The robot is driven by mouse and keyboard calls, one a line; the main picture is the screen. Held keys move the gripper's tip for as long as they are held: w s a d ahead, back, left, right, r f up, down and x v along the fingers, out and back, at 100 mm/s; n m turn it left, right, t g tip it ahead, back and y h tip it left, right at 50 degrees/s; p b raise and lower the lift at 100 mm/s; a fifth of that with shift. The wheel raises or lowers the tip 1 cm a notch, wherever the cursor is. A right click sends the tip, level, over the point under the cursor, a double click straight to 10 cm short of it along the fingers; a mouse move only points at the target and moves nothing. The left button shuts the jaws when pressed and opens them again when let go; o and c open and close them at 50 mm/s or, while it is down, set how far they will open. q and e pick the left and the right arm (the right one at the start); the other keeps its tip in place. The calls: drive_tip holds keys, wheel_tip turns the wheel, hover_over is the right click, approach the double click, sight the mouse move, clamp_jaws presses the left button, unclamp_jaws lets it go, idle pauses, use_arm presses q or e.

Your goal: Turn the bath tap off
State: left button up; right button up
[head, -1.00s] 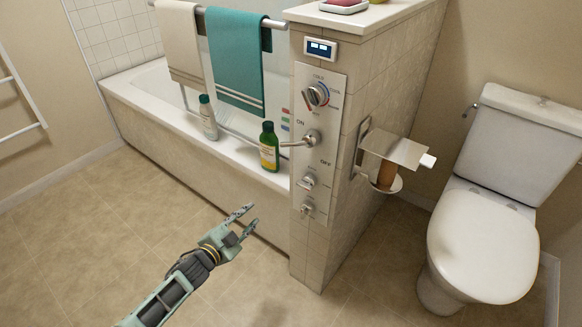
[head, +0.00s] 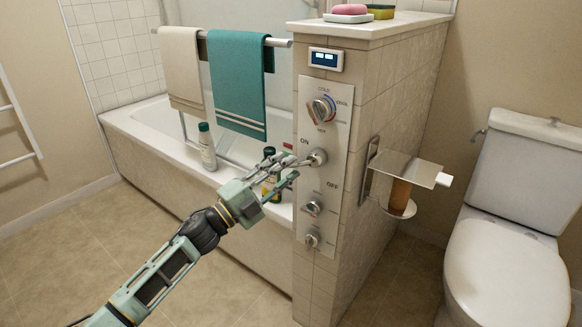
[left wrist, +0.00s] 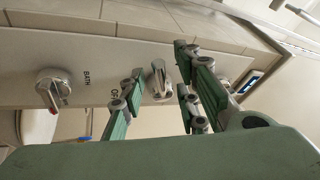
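The bath tap is a metal lever on a round base (head: 317,157), on the control panel (head: 333,112) between the printed ON and OFF. Its lever points left, on the ON side, partly hidden by my fingers. My left gripper (head: 293,166) is at the lever, with its fingers apart. In the left wrist view the lever (left wrist: 158,82) shows between the fingers of the left gripper (left wrist: 156,72), with gaps visible; contact cannot be told. My right gripper is in no view.
A dial (head: 322,109) sits above the tap, and small knobs (head: 313,208) below. A green bottle (head: 268,185) stands on the tub rim behind my gripper; a white bottle (head: 207,150) is farther left. A paper holder (head: 410,170) juts from the wall's right side.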

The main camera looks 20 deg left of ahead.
use_arm(q)
drive_tip(key=shift+x, duration=1.2)
clamp_jaws()
drive_tip(key=shift+f, duration=0.1)
